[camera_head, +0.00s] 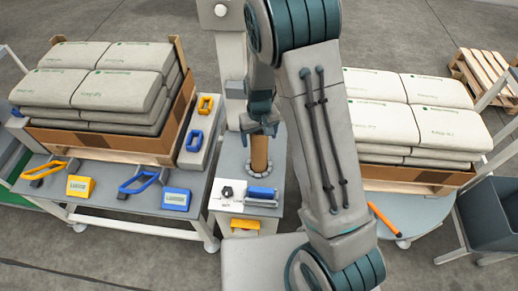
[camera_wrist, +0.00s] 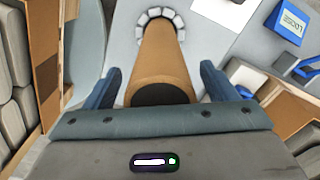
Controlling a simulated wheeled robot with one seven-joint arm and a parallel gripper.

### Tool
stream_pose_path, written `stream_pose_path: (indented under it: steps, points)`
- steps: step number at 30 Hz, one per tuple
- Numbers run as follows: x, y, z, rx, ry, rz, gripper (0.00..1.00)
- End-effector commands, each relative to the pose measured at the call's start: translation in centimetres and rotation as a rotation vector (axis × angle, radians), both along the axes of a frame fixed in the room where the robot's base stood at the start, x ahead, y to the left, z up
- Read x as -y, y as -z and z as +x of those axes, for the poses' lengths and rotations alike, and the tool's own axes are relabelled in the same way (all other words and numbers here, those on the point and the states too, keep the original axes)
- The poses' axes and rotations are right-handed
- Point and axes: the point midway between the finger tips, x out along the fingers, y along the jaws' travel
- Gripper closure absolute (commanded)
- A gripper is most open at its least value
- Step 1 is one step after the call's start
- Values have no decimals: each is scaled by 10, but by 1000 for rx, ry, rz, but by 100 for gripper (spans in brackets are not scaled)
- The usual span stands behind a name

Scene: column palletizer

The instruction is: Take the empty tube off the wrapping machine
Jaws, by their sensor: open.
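The brown cardboard tube (camera_head: 259,155) stands upright on the grey machine top. A ring of pale segments surrounds its foot. In the wrist view the tube (camera_wrist: 161,62) shows its dark hollow top end close to my gripper. My gripper (camera_head: 259,126) is open at the upper end of the tube. In the wrist view the fingers of my gripper (camera_wrist: 160,78) lie on either side of the tube, with a visible gap on each side. I cannot tell how far down the tube the fingertips reach.
A white panel (camera_head: 233,204) with a black knob and a blue-handled piece (camera_head: 262,193) is just in front of the tube. Loaded sack stacks stand at left (camera_head: 100,82) and right (camera_head: 400,110). A grey bin (camera_head: 490,215) is at far right.

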Motion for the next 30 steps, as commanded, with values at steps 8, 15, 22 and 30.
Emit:
stream_pose_path:
  steps: [8, 15, 22, 30]
  points:
    - [0, 14, 0, 0, 1, 0, 21]
    - [0, 13, 0, 0, 0, 0, 57]
    - [0, 13, 0, 0, 0, 0, 82]
    - [0, -4, 1, 4, -1, 2, 82]
